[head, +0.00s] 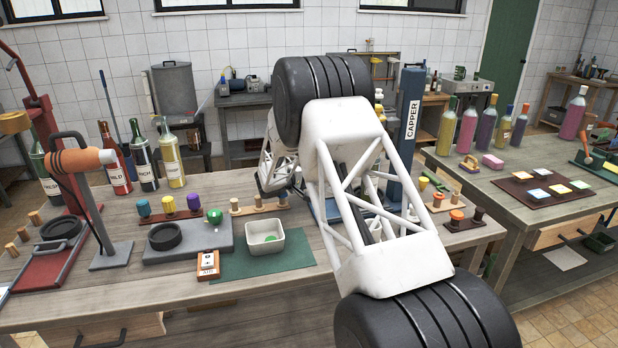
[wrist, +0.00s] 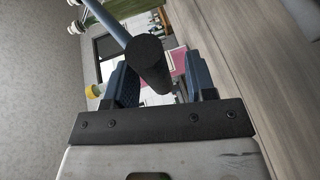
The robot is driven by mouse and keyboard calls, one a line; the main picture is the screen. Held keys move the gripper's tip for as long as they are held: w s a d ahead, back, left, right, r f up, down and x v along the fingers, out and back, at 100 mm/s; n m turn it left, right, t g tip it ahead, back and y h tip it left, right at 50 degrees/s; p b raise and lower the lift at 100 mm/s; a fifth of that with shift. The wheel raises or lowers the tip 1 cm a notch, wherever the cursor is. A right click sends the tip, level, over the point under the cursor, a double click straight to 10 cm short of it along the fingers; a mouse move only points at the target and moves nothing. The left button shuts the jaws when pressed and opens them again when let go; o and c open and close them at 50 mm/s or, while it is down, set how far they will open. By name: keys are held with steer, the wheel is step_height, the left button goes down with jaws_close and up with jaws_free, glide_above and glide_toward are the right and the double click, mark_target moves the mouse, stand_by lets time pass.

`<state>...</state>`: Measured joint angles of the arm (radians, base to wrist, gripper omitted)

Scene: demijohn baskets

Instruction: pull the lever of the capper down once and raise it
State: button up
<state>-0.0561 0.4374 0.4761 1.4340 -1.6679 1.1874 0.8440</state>
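In the wrist view a lever with a blue-grey rod (wrist: 106,17) and a thick black grip (wrist: 149,62) reaches in from the top left. My gripper (wrist: 163,84) has its two dark blue fingers apart. The end of the grip shows between them, nearer the left finger, with a gap to the right finger. Whether it touches the left finger I cannot tell.
A second table (head: 480,205) with bottles stands at right. The front bench edge is mostly clear.

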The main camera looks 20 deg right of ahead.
steer(key=shift+r, duration=0.2)
steer(key=shift+r, duration=0.6)
steer(key=shift+s+r, duration=0.2)
steer(key=shift+r, duration=0.35)
steer(key=shift+s+r, duration=0.2)
steer(key=shift+r, duration=0.35)
steer(key=s+a+r, duration=0.1)
steer(key=s, duration=1.4)
steer(key=shift+a+r, duration=0.15)
steer(key=shift+a, duration=0.25)
steer(key=shift+s, duration=0.15)
